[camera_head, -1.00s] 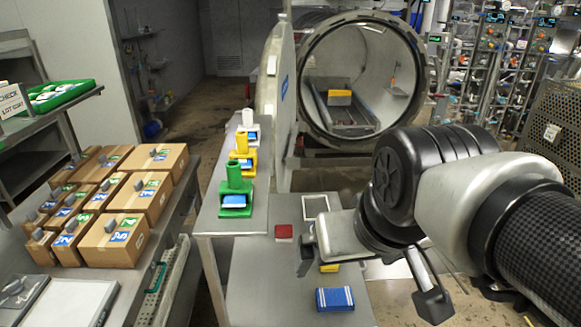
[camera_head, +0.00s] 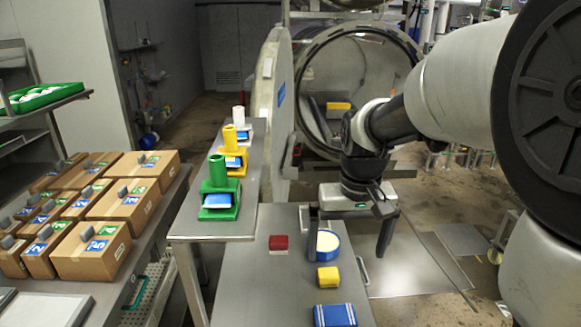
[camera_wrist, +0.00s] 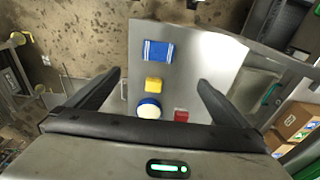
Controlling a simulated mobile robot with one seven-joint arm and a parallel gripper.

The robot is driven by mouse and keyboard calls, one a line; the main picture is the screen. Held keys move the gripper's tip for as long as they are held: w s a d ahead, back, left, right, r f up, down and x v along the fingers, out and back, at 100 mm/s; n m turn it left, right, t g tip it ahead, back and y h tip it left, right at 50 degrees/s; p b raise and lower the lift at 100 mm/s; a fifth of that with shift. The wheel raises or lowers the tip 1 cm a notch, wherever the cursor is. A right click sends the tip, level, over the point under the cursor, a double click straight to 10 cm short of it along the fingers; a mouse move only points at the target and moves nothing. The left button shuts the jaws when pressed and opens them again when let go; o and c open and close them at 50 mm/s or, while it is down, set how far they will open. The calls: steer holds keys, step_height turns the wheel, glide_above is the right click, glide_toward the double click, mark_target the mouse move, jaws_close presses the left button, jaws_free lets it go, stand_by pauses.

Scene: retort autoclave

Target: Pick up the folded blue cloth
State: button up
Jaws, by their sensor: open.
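The folded blue cloth (camera_head: 335,315) with white stripes lies flat at the near end of the low steel table (camera_head: 262,300). In the wrist view the cloth (camera_wrist: 158,51) lies beyond the fingertips, near the table's edge. My gripper (camera_head: 350,240) is open and empty, above the table's far part, apart from the cloth. Its two dark fingers spread wide in the wrist view (camera_wrist: 160,80), with nothing between them at their height. The whole cloth shows in the wrist view; the head view cuts its near edge.
A yellow block (camera_head: 328,277), a round blue tub with a pale top (camera_head: 327,244) and a red block (camera_head: 278,243) stand on the same table. A raised shelf (camera_head: 215,225) at left holds green, yellow and white holders. Bare table lies left of the cloth.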

steer(key=w+f+g+b, duration=0.15)
steer(key=w+f, duration=0.25)
steer(key=f, duration=0.5)
steer(key=b, duration=0.1)
glide_above(336, 315)
steer(key=f, duration=1)
steer(key=shift+w+a+f, duration=0.2)
steer(key=shift+w+a, duration=0.05)
steer(key=shift+w, duration=0.05)
steer(key=shift+s+d+f+b, duration=0.15)
steer(key=shift+f+b, duration=0.15)
steer(key=shift+f, duration=1.2)
steer(key=shift+s+d+f+b, duration=0.1)
steer(key=shift+f+b, duration=0.15)
steer(key=shift+f, duration=1.25)
steer(key=c, duration=0.9)
step_height(336, 315, up, 10)
steer(key=shift+r+p, duration=0.1)
steer(key=shift+p, duration=0.55)
